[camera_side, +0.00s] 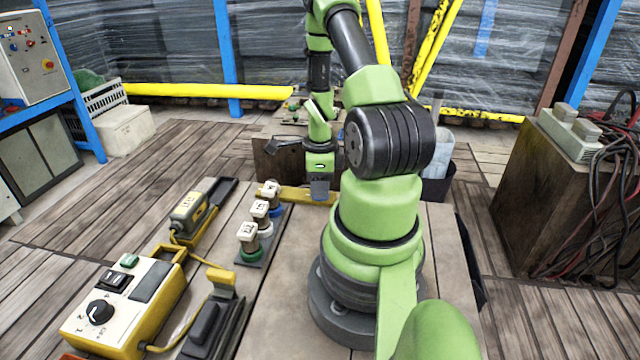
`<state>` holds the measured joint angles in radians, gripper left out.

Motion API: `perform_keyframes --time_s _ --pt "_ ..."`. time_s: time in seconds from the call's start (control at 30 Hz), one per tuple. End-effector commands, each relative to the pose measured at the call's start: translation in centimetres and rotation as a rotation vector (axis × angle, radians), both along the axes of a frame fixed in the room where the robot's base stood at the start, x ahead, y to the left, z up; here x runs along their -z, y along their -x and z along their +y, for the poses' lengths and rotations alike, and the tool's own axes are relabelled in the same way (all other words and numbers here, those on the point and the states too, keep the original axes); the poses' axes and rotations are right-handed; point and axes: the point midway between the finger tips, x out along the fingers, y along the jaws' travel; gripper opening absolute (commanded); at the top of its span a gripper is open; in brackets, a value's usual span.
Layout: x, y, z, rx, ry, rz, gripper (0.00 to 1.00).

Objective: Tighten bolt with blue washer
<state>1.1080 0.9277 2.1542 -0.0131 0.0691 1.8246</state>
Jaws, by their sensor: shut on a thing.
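Three bolts with pale, marked square heads stand in a row on a grey plate (270,250). The far bolt (271,190) has a blue washer (277,212), the middle bolt (260,208) a whitish washer (265,229), and the near bolt (248,233) a green washer (251,254). My gripper (320,194) points down, shut on a yellow bar-like tool (298,194) just right of the far bolt. The tool's left end is at that bolt's head; whether it is around the head or beside it I cannot tell. The fingertips are hard to make out.
A yellow control box (125,305) with a dial stands at the front left, cabled to a yellow-and-black device (212,310). A yellow handheld unit (190,212) lies behind it. A cable-covered crate (550,180) stands at right. The tabletop near the bolts' right is bare.

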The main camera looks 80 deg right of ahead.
Motion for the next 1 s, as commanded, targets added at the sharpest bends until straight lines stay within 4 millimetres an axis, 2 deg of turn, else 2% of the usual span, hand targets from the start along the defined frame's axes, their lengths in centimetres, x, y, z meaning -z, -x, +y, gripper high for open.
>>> perform_keyframes --time_s 0.2,0.43,1.0 --pt "-0.09 -0.04 -0.09 0.17 0.004 -0.002 0.06" --pt "-0.09 -0.05 -0.08 0.291 0.003 -0.003 0.06" --pt "-0.09 -0.06 -0.08 0.362 0.002 -0.002 0.05"
